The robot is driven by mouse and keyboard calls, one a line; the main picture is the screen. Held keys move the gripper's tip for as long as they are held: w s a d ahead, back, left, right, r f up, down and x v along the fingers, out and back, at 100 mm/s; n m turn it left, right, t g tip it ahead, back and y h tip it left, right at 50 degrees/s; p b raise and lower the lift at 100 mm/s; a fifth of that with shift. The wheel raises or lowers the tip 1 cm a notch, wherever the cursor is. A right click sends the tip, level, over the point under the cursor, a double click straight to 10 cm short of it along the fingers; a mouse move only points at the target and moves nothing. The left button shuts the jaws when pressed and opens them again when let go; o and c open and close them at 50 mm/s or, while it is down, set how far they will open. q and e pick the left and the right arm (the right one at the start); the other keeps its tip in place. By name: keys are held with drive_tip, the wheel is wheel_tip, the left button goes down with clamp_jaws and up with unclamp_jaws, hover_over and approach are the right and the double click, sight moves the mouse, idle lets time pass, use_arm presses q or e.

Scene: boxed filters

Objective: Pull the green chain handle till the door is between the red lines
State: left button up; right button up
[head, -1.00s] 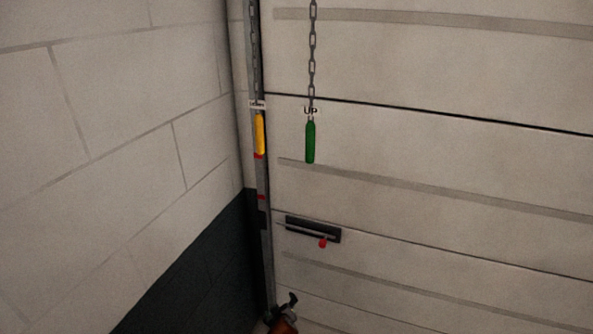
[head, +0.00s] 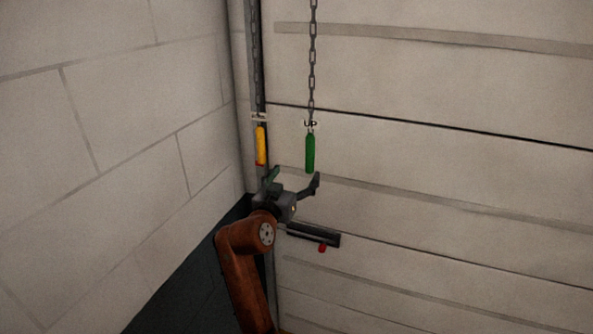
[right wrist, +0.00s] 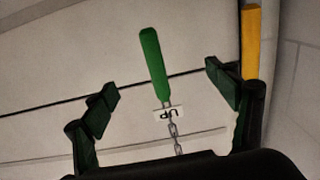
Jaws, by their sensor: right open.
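The green chain handle (head: 310,153) hangs upright from a chain under an "UP" label, in front of the pale panelled door (head: 430,150). My right gripper (head: 295,178) is open and empty, just below and left of the green handle in the head view. In the right wrist view the green handle (right wrist: 154,65) shows between the two spread fingers (right wrist: 160,88), touching neither as far as I can tell. A red line (head: 259,164) shows on the door's side rail, below the yellow handle. The lower red line is hidden behind my right arm. My left gripper is not in view.
A yellow handle (head: 261,146) on its own chain hangs to the left of the green one, close to the rail; it also shows in the right wrist view (right wrist: 251,42). A dark latch with a red knob (head: 322,247) is on the door. A block wall (head: 120,130) stands at left.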

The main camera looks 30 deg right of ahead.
sight(309, 157)
drive_tip(key=shift+m, duration=0.3)
drive_tip(key=x, duration=0.3)
drive_tip(key=p+x, duration=0.1)
drive_tip(key=x, duration=0.2)
drive_tip(key=r+x, duration=0.1)
drive_tip(key=x, duration=0.2)
drive_tip(key=shift+s+d+r, duration=0.1)
drive_tip(key=shift+d, duration=0.55)
clamp_jaws()
idle(1.0)
